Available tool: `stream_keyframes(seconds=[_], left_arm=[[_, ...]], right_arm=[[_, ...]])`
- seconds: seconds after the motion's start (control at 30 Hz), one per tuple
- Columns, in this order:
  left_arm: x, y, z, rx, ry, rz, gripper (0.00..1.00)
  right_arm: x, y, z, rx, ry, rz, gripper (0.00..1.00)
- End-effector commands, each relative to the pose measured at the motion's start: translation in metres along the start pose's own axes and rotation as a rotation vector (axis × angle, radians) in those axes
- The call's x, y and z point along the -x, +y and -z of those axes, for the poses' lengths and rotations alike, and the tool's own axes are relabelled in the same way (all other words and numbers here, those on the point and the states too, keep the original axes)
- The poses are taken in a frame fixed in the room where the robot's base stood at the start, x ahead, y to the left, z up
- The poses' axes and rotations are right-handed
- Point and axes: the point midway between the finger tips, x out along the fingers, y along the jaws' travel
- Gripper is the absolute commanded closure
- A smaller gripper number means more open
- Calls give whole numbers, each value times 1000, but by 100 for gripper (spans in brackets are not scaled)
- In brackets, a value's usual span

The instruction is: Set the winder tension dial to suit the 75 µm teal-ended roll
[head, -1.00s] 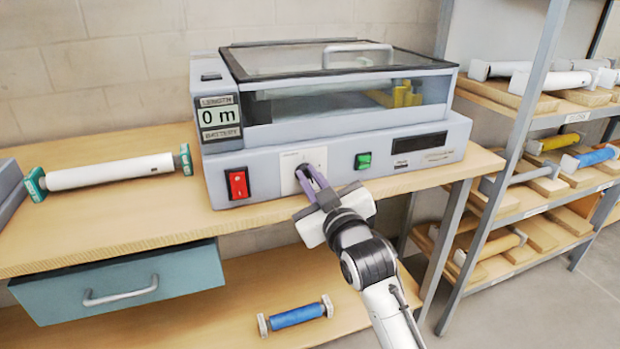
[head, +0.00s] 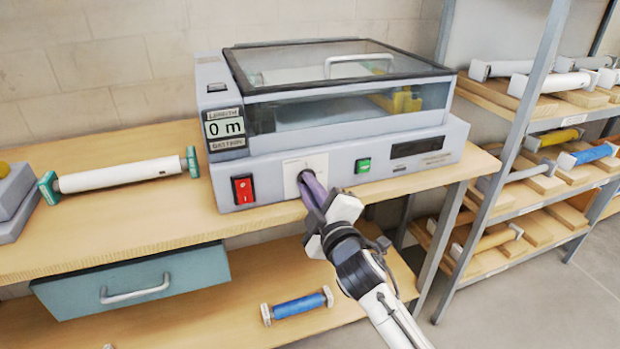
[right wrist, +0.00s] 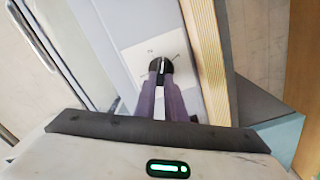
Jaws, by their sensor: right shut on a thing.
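The winder (head: 300,140) is a grey machine with a clear lid, standing on the bench. Its display (head: 223,128) reads 0 m. On its front is a pale square plate (head: 319,163) bearing the tension dial. In the right wrist view the dial (right wrist: 161,66) is a black knob with a white line, and small marks surround it. My right gripper (head: 306,180) has its purple fingers shut on the knob; they also show in the right wrist view (right wrist: 161,80). The teal-ended white roll (head: 122,174) lies on the bench to the left. My left gripper is not in view.
A red switch (head: 242,190) and a green button (head: 363,166) flank the dial plate. A rack (head: 513,160) with several rolls stands at right.

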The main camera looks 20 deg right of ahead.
Motion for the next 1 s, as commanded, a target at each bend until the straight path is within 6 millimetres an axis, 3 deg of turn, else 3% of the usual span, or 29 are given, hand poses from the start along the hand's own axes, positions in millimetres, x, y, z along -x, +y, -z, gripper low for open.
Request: stream_keyframes(seconds=[0.5, 1.0], left_arm=[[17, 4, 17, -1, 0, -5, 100], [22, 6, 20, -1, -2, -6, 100]], right_arm=[[0, -4, -1, 460, -1, 2, 100], [0, -7, -3, 665, -1, 1, 100]])
